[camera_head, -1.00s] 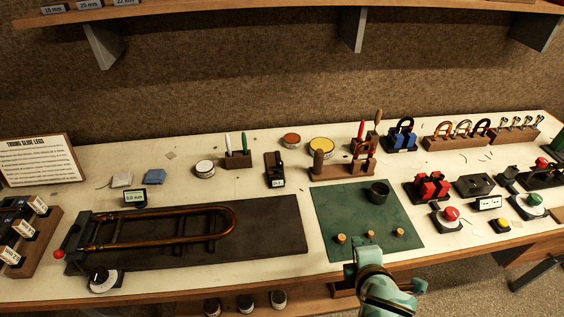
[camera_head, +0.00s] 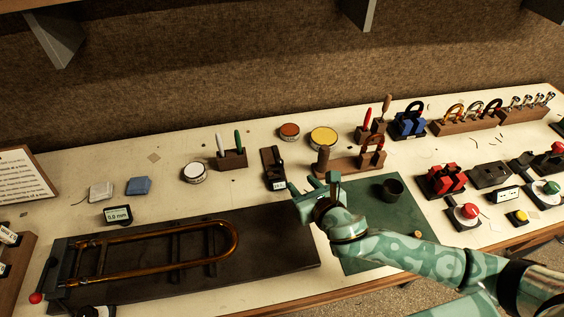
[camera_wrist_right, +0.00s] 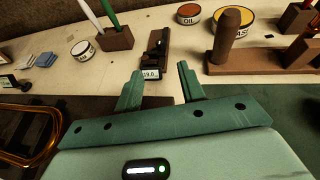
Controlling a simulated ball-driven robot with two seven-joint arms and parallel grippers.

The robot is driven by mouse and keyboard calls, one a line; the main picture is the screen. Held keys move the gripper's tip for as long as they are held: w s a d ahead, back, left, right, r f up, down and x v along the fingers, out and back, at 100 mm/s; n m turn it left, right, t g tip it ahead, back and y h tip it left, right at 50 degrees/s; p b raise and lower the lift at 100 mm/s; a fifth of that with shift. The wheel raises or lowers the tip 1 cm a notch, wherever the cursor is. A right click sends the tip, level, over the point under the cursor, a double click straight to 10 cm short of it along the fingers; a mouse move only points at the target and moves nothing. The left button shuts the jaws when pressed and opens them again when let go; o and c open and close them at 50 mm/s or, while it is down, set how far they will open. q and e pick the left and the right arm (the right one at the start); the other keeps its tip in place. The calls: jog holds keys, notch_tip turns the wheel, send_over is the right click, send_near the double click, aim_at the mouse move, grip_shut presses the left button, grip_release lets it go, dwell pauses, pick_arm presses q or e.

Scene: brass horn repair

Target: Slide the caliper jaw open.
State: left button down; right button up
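My left gripper is not in view.
A pen holder (camera_head: 232,159) stands left of the caliper. A wooden stand (camera_head: 350,162) and a yellow tin (camera_head: 323,138) are to the right. A brass slide (camera_head: 160,250) lies on a dark board in front. A green mat (camera_head: 410,221) lies under my right arm.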

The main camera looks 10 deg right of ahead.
aim_at(281, 161)
jog(key=b+x, duration=0.3)
jog(key=x, duration=0.9)
jog(key=shift+w+f+b, duration=0.3)
jog(key=shift+f, duration=0.05)
jog(key=shift+w+a, duration=0.1)
jog(key=shift+w, duration=0.1)
